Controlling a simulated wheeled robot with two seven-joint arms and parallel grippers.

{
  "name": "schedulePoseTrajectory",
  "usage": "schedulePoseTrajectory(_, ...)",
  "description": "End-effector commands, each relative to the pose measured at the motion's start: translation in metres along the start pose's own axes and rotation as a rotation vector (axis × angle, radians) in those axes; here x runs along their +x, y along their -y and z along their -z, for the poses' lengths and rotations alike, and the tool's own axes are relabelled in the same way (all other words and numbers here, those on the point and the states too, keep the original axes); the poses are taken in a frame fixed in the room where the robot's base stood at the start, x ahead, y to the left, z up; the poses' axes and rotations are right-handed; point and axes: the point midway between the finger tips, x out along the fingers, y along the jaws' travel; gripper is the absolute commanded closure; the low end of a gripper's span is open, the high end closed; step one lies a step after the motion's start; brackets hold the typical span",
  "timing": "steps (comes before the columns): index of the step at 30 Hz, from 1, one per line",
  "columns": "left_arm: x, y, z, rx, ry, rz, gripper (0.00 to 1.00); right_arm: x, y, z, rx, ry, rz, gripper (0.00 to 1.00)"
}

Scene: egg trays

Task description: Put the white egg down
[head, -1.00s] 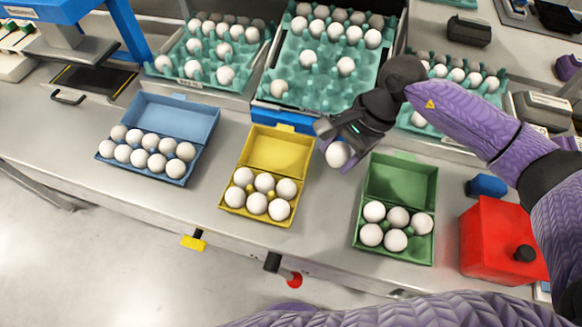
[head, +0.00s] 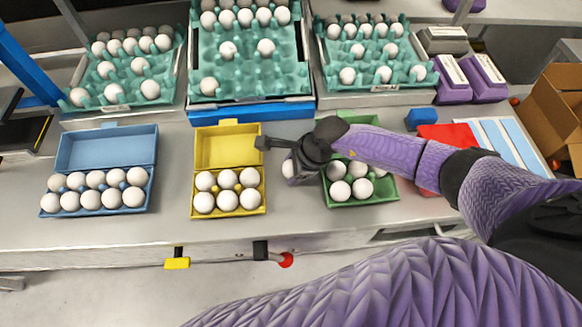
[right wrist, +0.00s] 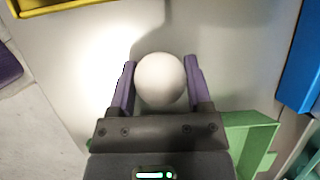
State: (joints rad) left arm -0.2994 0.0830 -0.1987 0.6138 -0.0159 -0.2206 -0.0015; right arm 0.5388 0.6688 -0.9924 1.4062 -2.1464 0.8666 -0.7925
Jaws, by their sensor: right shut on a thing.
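The white egg (head: 288,169) is between the fingers of my right gripper (head: 289,166), over the grey counter between the yellow carton (head: 228,148) and the green carton (head: 392,194). In the right wrist view the egg (right wrist: 161,79) sits between both purple fingers of the gripper (right wrist: 160,72), with bare counter around it. I cannot tell whether the egg touches the counter. My right wrist and forearm hide part of the green carton. My left gripper is not in view.
The open yellow carton, green carton and blue carton (head: 108,149) hold several white eggs each. Teal trays (head: 290,75) with eggs stand behind. A red box (head: 448,134) and a small blue block (head: 420,119) are to the right. Counter is bare between blue and yellow cartons.

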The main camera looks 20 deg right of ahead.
Motion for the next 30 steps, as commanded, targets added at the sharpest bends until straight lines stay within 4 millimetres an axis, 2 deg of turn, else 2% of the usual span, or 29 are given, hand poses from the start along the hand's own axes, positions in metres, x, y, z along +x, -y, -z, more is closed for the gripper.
schedulePoseTrajectory(6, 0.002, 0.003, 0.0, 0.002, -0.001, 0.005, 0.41, 0.001, 0.0, 0.001, 0.0, 0.0, 0.0, 0.58)
schedulePoseTrajectory(7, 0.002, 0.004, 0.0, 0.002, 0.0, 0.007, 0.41, 0.002, 0.0, 0.001, 0.0, 0.0, 0.0, 0.34)
schedulePoseTrajectory(12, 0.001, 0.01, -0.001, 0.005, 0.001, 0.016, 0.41, 0.001, 0.0, 0.0, 0.0, 0.0, 0.0, 0.01)
schedulePoseTrajectory(20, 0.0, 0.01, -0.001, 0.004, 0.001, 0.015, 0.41, 0.0, 0.0, 0.0, 0.0, 0.0, 0.0, 0.01)
schedulePoseTrajectory(23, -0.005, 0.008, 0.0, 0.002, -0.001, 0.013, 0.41, -0.009, 0.001, -0.001, 0.0, 0.0, 0.001, 0.01)
schedulePoseTrajectory(26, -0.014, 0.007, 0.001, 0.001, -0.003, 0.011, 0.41, -0.03, 0.002, -0.001, -0.002, -0.002, 0.002, 0.01)
schedulePoseTrajectory(30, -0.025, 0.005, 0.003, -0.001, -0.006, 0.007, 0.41, -0.07, 0.002, -0.001, -0.002, -0.001, 0.003, 0.01)
